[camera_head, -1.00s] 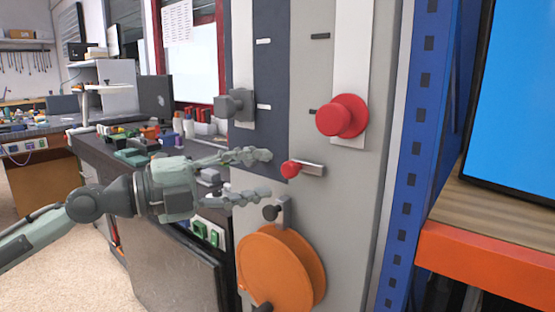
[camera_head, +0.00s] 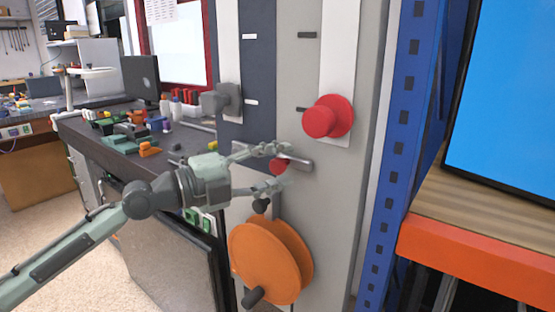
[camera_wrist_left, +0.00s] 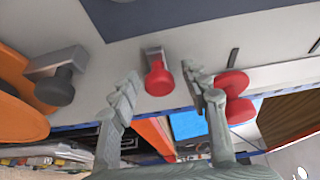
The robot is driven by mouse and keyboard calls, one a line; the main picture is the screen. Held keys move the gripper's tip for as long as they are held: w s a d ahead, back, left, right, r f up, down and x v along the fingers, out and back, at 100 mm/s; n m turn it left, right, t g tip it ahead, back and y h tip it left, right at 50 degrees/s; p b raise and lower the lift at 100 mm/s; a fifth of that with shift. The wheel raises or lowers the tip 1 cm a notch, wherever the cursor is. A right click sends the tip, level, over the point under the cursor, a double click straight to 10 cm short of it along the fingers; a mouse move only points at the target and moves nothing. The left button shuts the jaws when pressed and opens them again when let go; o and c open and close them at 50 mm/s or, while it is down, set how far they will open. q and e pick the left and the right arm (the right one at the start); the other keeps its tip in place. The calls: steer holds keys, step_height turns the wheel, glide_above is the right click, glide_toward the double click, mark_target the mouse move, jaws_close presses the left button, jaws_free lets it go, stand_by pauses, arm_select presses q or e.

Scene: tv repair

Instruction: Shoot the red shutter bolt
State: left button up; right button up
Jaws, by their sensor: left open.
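The red shutter bolt has a red knob (camera_head: 279,167) and a short metal bar (camera_head: 299,162) on the grey panel. My left gripper (camera_head: 283,166) is open, with one finger above the knob and one below it. In the left wrist view the red knob (camera_wrist_left: 158,80) shows between the two spread fingertips (camera_wrist_left: 160,73), with visible gaps on both sides. The fingers partly overlap the bolt in the head view. My right gripper is not in view.
A large red button (camera_head: 327,116) sits up and right of the bolt. A grey knob (camera_head: 221,99) is up and left. A dark knob (camera_head: 261,205) and an orange reel (camera_head: 264,262) are below.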

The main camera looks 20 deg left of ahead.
mark_target(308, 168)
arm_select(q)
jaws_close()
stand_by(0.4)
steer(key=shift+s+d, duration=0.3)
steer(key=shift+d, duration=0.55)
steer(key=shift+s+d, duration=0.3)
steer(key=shift+d, duration=0.55)
jaws_free()
steer(key=shift+a, duration=0.1)
